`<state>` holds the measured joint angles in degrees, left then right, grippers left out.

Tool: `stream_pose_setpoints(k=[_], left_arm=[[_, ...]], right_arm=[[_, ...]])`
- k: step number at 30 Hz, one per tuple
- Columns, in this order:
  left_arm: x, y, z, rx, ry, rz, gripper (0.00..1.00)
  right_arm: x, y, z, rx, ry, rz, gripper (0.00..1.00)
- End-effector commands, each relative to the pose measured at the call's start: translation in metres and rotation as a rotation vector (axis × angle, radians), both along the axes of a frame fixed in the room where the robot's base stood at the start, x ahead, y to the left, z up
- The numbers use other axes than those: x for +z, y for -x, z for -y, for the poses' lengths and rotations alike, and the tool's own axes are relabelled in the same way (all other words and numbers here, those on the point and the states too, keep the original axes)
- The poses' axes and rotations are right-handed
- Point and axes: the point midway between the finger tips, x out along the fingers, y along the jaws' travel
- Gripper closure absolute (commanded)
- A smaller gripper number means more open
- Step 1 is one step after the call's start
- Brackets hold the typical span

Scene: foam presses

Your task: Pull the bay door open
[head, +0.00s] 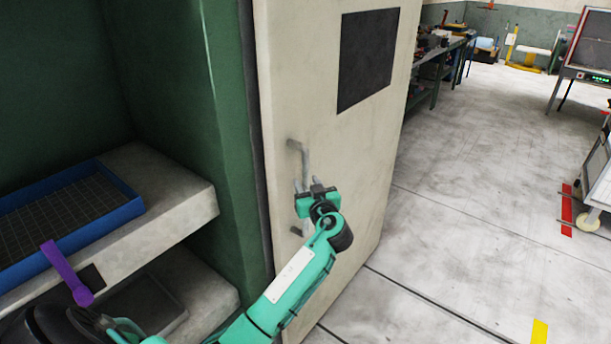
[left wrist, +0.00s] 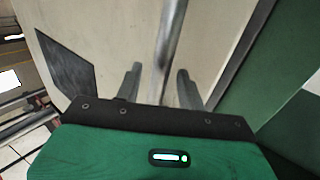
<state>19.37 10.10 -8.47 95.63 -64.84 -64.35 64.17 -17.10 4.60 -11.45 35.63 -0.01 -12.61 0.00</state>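The bay door (head: 280,100) is a tall cream panel with a dark square pane. A grey vertical bar handle (head: 304,160) stands out from its face near the left edge. My left gripper (head: 303,188) is at the handle's middle. In the left wrist view, the handle bar (left wrist: 169,40) runs down between the two fingers of the left gripper (left wrist: 159,86). The fingers are spread, with a gap on each side of the bar. The gripper hides part of the handle in the head view. My right gripper is not in view.
Left of the door is a green frame (head: 226,120) and an open recess with a blue tray (head: 100,228) on a pale shelf (head: 180,195). A purple lever-like piece (head: 66,272) is at lower left. Clear concrete floor (head: 470,190) lies right of the door; a workbench (head: 437,70) stands behind.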

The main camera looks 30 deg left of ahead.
Motion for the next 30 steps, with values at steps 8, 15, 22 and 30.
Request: stream_pose_setpoints(k=[8, 15, 22, 30], left_arm=[[0.000, -0.012, -0.015, 0.000, 0.000, -0.001, 0.61], [-0.001, -0.012, -0.015, -0.001, 0.001, -0.001, 0.61], [-0.001, -0.012, -0.015, -0.001, 0.001, -0.001, 1.00], [-0.002, -0.012, -0.020, 0.000, 0.001, -0.001, 1.00]], right_arm=[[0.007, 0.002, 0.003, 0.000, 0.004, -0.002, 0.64], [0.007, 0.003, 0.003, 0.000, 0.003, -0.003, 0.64], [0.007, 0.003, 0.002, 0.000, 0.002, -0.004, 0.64], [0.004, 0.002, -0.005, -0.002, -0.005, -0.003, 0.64]])
